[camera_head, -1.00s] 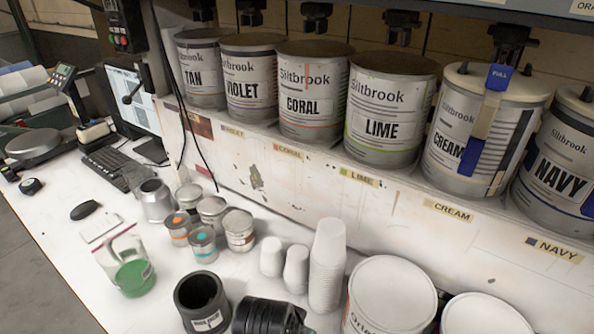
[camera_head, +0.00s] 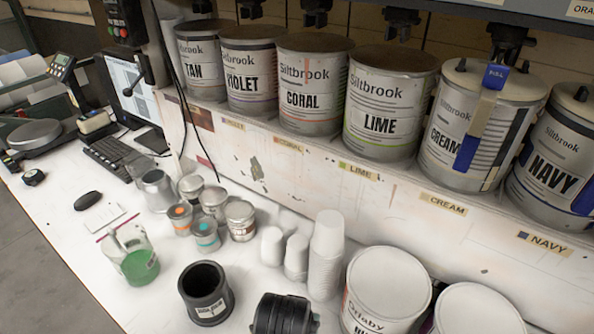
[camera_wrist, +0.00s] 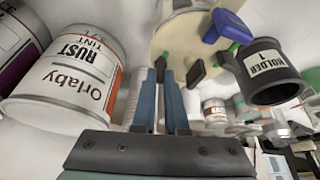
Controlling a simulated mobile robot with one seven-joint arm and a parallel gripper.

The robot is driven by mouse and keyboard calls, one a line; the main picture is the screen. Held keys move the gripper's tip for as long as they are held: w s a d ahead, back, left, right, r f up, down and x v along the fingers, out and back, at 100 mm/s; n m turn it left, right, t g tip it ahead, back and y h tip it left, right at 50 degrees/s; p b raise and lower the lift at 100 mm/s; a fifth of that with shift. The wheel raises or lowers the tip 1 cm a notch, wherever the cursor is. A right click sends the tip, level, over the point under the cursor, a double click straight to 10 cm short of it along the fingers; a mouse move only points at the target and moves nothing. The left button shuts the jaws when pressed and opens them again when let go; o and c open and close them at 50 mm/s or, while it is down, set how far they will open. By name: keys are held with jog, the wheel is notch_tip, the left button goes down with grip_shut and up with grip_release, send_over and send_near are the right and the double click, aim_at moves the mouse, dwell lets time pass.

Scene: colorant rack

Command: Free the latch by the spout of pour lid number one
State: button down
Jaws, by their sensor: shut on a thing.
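In the wrist view a round beige lid (camera_wrist: 180,37) is seen close up, with a blue part (camera_wrist: 226,26) that looks like its spout. Small black latch tabs with green spots sit around its edge. One black tab (camera_wrist: 195,73) is clear to the right of my fingers, and another (camera_wrist: 227,57) is near the blue part. My gripper (camera_wrist: 161,72) is at the lid's near edge, its blue-grey fingers close together on a small black tab (camera_wrist: 160,62). I cannot tell whether that latch is loose. No lid number is readable. My gripper cannot be made out in the head view.
A black holder marked 1 (camera_wrist: 266,72) is right of the lid, and a Rust tint can (camera_wrist: 70,75) is at left. In the head view, a black cup (camera_head: 204,288), paper cups (camera_head: 327,255) and a white-lidded can (camera_head: 390,280) stand on the bench. Labelled colorant cans line the shelf.

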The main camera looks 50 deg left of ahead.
jog(key=n+p, duration=0.1)
jog(key=n+y+p, duration=0.1)
jog(key=shift+d+r+n+g, duration=0.1)
jog(key=shift+r+n+g, duration=0.1)
jog(key=shift+n+g, duration=0.2)
jog(key=n+g+p, duration=0.1)
jog(key=n, duration=0.2)
jog(key=shift+w+n+y, duration=0.1)
jog(key=shift+n+y, duration=0.2)
jog(key=n, duration=0.2)
jog(key=n+g, duration=0.1)
jog(key=shift+f+n+g+p, duration=0.15)
jog(key=shift+n+g+p, duration=0.15)
jog(key=shift+n, duration=0.4)
jog(key=shift+n+g, duration=0.6)
jog(key=shift+n, duration=0.6)
dwell(0.9)
jog(key=c, duration=0.9)
grip_release()
jog(key=shift+c, duration=0.2)
